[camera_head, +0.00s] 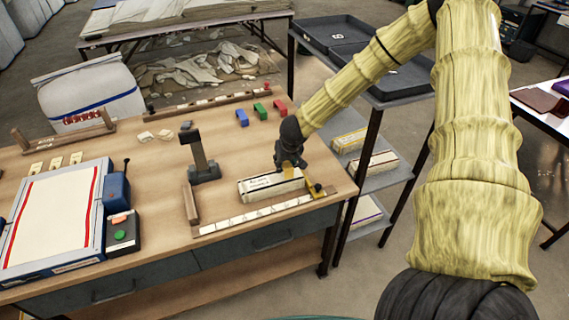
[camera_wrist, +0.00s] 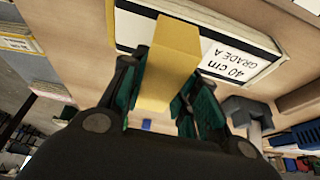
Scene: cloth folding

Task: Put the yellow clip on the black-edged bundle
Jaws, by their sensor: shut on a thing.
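My gripper (camera_head: 290,160) is shut on the yellow clip (camera_wrist: 172,62), which stands out between its fingers (camera_wrist: 168,92) in the wrist view. In the head view the yellow clip (camera_head: 288,172) is small and partly hidden by the gripper. The black-edged bundle (camera_head: 262,188) lies flat near the bench's front right, a pale stack with a label. In the wrist view the bundle (camera_wrist: 225,48) shows its "40 cm GRADE A" label and black border. The clip overlaps the bundle's edge there. I cannot tell whether it touches or grips the bundle.
Blue (camera_head: 242,117), green (camera_head: 260,111) and red (camera_head: 280,107) clips stand behind on the bench (camera_head: 150,190). A dark upright stand (camera_head: 202,160) is left of the bundle. A marked strip (camera_head: 255,214) lies in front. A shelf rack (camera_head: 385,170) is to the right.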

